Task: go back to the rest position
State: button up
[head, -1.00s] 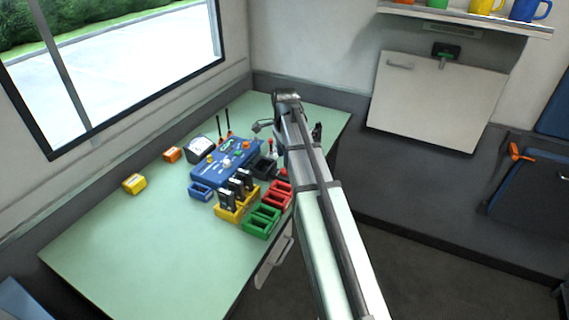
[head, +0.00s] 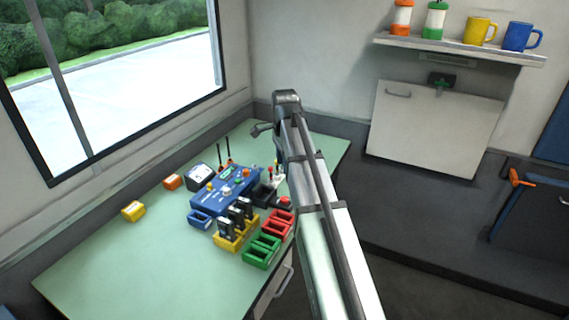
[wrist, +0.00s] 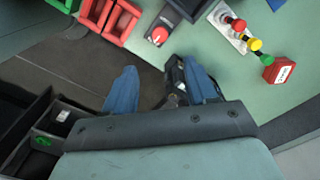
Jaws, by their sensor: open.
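My gripper (wrist: 161,70) shows in the wrist view as two blue fingers spread well apart. It is over the right edge of the green desk (head: 100,275). A dark object (wrist: 175,78) shows between the fingers, beside the right one; I cannot tell what it is, and I see no finger closed on it.
A red button (wrist: 159,36) and a switch panel (wrist: 238,30) lie beyond the fingers. Red bins (head: 278,222), green bins (head: 262,250), a yellow rack (head: 230,240) and a blue console (head: 222,195) stand left of my arm. Dark open compartments (wrist: 60,115) are at lower left in the wrist view.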

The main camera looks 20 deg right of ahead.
jog(key=s+d+r+m, duration=0.1)
jog(key=s+d, duration=0.1)
jog(key=d, duration=0.9)
jog(key=s+d+f+n+g+h, duration=0.1)
jog(key=s+d+f+n, duration=0.2)
jog(key=f, duration=0.8)
jog(key=s+d+f+n+g+h, duration=0.1)
jog(key=s+d+f+n+g, duration=0.2)
jog(key=f, duration=0.7)
jog(key=s+d+f+n+h, duration=0.1)
jog(key=s+d+f+h, duration=0.3)
jog(key=f, duration=0.7)
jog(key=s+a+f+n+g+y, duration=0.1)
jog(key=s+a+f+n+y, duration=0.45)
jog(key=s+a+f, duration=1.05)
jog(key=s+a+f+n, duration=0.2)
jog(key=s+a+f, duration=0.1)
jog(key=s, duration=0.3)
jog(key=s+a+f+n+g, duration=0.1)
jog(key=s+a+f+n, duration=0.1)
jog(key=s+a, duration=0.4)
jog(key=s+a+f+n, duration=0.2)
jog(key=s+a+f, duration=0.2)
jog(key=s, duration=0.4)
jog(key=shift+a+f+g, duration=0.3)
jog(key=shift+a+g, duration=0.05)
jog(key=shift+g, duration=0.05)
jog(key=shift+s+y, duration=0.1)
jog(key=shift+y, duration=0.15)
